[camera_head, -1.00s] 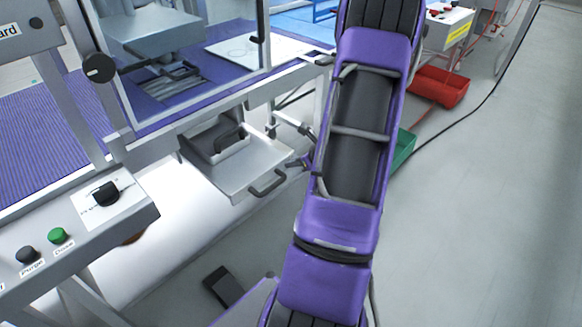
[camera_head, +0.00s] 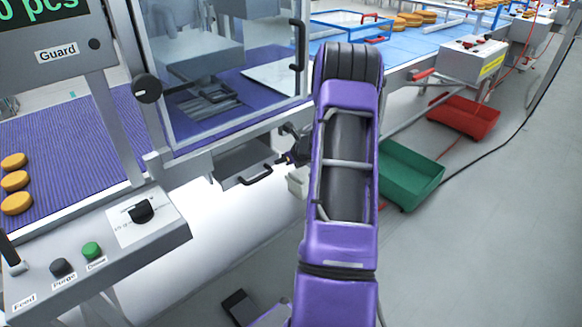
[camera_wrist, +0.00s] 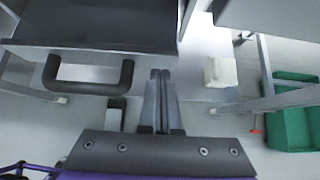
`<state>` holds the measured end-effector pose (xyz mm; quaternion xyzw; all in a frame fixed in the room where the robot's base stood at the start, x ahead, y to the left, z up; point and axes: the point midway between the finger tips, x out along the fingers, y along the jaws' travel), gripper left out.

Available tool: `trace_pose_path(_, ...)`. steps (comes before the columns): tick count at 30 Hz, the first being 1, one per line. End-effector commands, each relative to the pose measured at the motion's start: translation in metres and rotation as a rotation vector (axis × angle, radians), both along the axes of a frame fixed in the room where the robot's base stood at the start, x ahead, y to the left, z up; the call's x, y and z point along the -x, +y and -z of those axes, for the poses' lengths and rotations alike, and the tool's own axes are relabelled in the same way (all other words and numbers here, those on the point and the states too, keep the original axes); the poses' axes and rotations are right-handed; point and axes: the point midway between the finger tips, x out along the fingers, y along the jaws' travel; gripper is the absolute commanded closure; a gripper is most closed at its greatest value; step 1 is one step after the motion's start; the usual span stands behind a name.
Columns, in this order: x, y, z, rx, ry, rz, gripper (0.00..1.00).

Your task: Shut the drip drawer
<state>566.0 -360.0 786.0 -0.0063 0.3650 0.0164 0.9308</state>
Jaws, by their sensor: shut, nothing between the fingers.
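The drip drawer (camera_head: 238,166) is a grey box under the guarded machine in the head view. It projects from the machine's side, with a dark bar handle (camera_head: 258,177) on its front. In the wrist view the handle (camera_wrist: 90,86) is at the left, below a dark grey surface. My gripper (camera_head: 284,160) is just right of the drawer in the head view, partly hidden by my purple arm. In the wrist view its fingers (camera_wrist: 160,78) are together and empty, to the right of the handle and apart from it. I cannot tell whether they touch the drawer.
A green crate (camera_head: 410,177) and a red crate (camera_head: 464,117) stand on the floor right of my arm. A control panel (camera_head: 95,245) is at the lower left. A small pale block (camera_head: 297,183) is below the gripper. Open floor lies at the right.

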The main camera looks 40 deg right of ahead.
Motion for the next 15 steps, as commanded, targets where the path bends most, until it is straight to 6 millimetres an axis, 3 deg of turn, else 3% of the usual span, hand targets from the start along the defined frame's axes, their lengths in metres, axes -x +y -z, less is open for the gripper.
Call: trace_pose_path(15, -0.016, 0.002, -0.001, -0.001, -0.003, -0.002, 1.00)
